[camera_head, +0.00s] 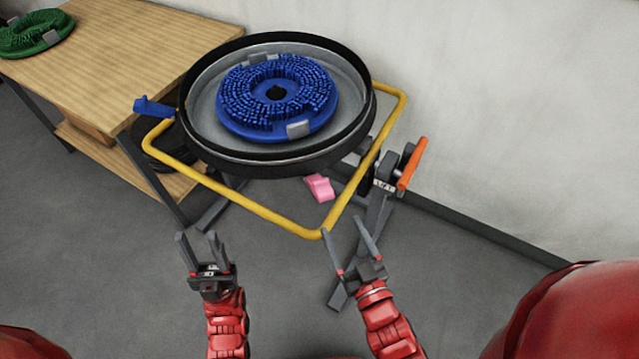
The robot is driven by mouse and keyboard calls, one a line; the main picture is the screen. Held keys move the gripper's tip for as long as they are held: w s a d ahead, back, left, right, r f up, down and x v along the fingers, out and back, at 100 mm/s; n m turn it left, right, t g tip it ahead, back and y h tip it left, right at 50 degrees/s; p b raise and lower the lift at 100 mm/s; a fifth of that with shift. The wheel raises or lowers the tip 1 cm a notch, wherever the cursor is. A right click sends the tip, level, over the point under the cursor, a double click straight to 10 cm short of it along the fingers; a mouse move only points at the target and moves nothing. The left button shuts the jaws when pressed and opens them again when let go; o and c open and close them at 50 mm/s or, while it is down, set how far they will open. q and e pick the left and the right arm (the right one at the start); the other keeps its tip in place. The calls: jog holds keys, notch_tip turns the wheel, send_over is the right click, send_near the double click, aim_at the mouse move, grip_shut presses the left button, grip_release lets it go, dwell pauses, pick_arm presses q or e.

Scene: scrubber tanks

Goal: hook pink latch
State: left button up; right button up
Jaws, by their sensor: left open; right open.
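The pink latch (320,187) shows below the front edge of a round black-rimmed tub (210,143), inside the yellow tube frame (245,206). Its upper end is close under the tub, and I cannot tell whether it is hooked on anything. My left gripper (198,240) is open and empty, in front of the frame and to the lower left of the latch. My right gripper (346,238) is open and empty near the front right corner of the frame, below and a little right of the latch.
A blue brush disc (275,97) lies in the tub. A blue lever (153,107) is at the left and an orange handle (411,164) at the right. A wooden table (110,60) with a green brush (32,36) stands at the back left. A wall (520,120) bounds the right.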

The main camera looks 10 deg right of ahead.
aim_at(322, 188)
jog(key=p+x, duration=0.3)
jog(key=x, duration=1.1)
jog(key=shift+a+r, duration=0.1)
grip_shut()
dwell(0.9)
